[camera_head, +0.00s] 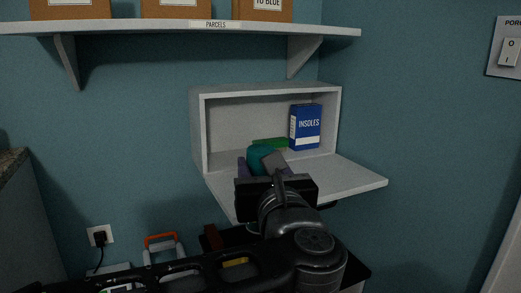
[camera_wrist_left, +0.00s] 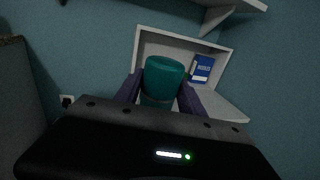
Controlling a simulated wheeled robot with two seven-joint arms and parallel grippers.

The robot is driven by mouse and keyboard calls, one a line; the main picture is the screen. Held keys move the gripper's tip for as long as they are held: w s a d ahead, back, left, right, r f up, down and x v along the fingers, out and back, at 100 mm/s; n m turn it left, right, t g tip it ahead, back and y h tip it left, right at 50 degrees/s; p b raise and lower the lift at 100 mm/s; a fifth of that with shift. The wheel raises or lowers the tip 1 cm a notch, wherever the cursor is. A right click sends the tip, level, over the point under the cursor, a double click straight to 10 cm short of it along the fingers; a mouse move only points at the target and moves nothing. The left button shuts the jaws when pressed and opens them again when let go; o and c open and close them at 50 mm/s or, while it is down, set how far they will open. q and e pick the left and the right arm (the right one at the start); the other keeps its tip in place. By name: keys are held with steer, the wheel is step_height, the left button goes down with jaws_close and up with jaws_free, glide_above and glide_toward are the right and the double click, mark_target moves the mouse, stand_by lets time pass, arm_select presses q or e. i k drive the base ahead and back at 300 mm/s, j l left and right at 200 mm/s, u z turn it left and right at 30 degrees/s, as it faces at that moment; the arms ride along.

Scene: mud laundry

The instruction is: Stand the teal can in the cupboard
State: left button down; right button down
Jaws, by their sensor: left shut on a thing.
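The teal can (camera_head: 260,158) is between the fingers of my left gripper (camera_head: 264,166), in front of the cupboard opening. In the left wrist view the can (camera_wrist_left: 163,78) stands between the two purple fingers of the left gripper (camera_wrist_left: 161,92), which is shut on it. The cupboard (camera_head: 197,130) is a grey wall box with its front flap (camera_head: 350,182) folded down. It also shows in the left wrist view (camera_wrist_left: 139,48). My wrist hides the lower part of the can and part of the flap. My right gripper is not in view.
The left part of the cupboard floor looks clear. A PARCELS shelf (camera_head: 130,27) with brown boxes hangs above. A plugged socket (camera_head: 100,236) is low on the left.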

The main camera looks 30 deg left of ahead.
mark_target(225, 161)
steer(key=i+j, duration=0.35)
steer(key=j, duration=0.15)
steer(key=i+j, duration=0.3)
steer(key=j, duration=0.15)
